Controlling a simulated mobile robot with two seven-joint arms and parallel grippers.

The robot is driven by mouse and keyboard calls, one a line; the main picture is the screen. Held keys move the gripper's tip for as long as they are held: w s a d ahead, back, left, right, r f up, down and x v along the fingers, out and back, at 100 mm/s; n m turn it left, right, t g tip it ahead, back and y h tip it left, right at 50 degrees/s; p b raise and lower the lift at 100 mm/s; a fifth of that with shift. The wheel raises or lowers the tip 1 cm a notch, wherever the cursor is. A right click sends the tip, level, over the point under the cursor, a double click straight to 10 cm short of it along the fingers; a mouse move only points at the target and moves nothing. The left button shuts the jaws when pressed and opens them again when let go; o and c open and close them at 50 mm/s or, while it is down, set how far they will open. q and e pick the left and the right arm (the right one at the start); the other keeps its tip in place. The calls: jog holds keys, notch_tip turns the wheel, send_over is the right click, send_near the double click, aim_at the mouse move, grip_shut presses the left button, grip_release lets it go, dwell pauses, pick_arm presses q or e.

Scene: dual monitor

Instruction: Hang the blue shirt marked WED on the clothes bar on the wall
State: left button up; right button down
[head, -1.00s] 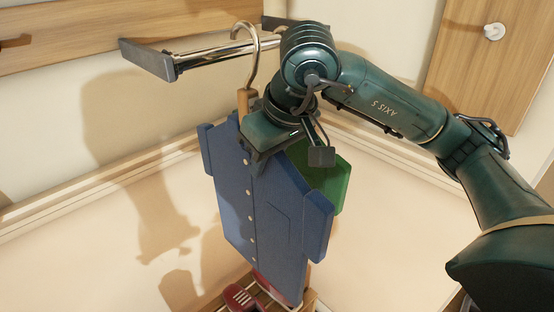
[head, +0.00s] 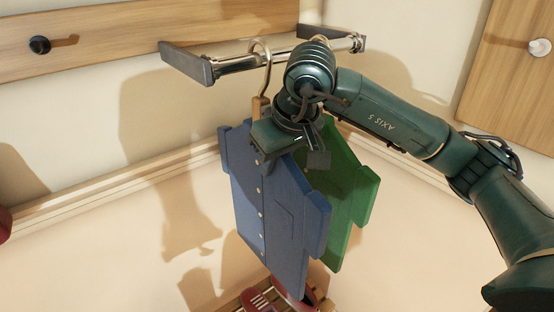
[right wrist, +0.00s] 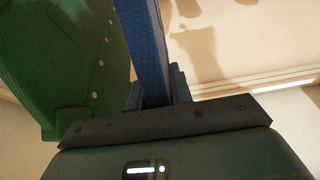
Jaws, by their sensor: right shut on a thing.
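The blue shirt (head: 265,215) hangs upright on a hanger with a wooden neck and metal hook (head: 268,72). No WED mark is readable. My right gripper (head: 268,165) is shut on the blue shirt near its top; the right wrist view shows the shirt edge-on (right wrist: 152,45) at the jaws. The clothes bar (head: 235,62) sticks out from the wall on dark brackets. The hook's curve overlaps the bar in the picture, its top slightly above it; whether it touches or bears on the bar I cannot tell. My left gripper is not in view.
A green shirt (head: 345,190) is just behind the blue one and also shows in the right wrist view (right wrist: 65,60). Red shoes (head: 290,292) are on a slatted wooden rack below. A wooden rail with a dark peg (head: 40,45) is at the left.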

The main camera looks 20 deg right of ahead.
jog(key=shift+f, duration=0.1)
jog(key=c, duration=1.2)
grip_release()
jog(key=shift+o, duration=0.2)
